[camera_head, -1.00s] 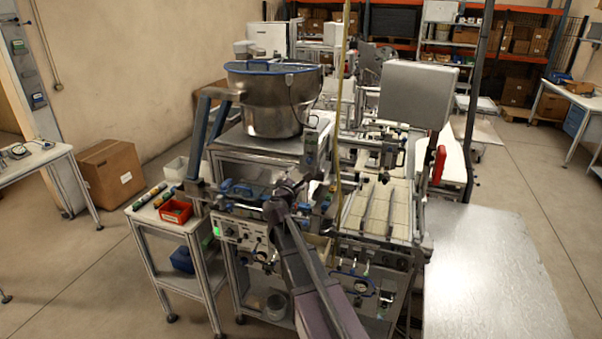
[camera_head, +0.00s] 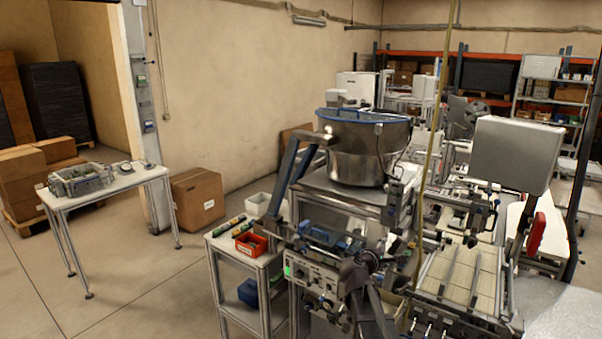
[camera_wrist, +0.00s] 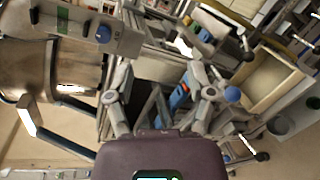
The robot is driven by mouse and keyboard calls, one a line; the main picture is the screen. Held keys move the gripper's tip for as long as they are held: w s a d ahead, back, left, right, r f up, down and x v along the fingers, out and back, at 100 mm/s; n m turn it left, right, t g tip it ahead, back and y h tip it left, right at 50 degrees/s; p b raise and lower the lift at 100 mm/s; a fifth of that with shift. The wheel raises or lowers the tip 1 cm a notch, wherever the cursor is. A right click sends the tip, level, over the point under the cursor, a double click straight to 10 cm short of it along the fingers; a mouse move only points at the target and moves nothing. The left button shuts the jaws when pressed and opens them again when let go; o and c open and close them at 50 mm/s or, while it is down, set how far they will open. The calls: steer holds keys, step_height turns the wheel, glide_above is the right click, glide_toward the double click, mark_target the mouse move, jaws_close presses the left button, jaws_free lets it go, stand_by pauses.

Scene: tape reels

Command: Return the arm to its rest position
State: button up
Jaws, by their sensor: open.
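My gripper (camera_wrist: 160,92) is open and empty in the wrist view, its two grey fingers apart on either side of a dark gap. Behind the fingers is machinery, including a blue part. In the head view my arm reaches up from the bottom edge, and its end (camera_head: 357,272) is in front of the machine's control panel (camera_head: 312,282). The fingers are too dark and small to make out there. I cannot tell whether the arm touches the machine. The lower arm is cut off by the frame.
A steel bowl feeder (camera_head: 362,150) stands on the machine. A small side table holds a red bin (camera_head: 251,244). A white table (camera_head: 118,183) and a cardboard box (camera_head: 197,199) stand at left. The floor at lower left is clear. A metal-topped surface (camera_head: 560,312) lies at right.

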steer(key=s+a+f+m+g+y+b, duration=0.2)
steer(key=s+a+f+m+g+y, duration=0.25)
steer(key=s+f, duration=0.5)
steer(key=s+a+f+m+g+y+b, duration=0.1)
steer(key=s+f+m+g+y+b, duration=0.15)
steer(key=s+f+m+g, duration=0.45)
steer(key=s+a+f+m+y+b, duration=0.1)
steer(key=s+a+f+m+y, duration=0.2)
steer(key=s, duration=0.6)
steer(key=a+f+y, duration=0.1)
steer(key=a, duration=0.1)
steer(key=shift+a+f, duration=0.35)
stand_by(2.6)
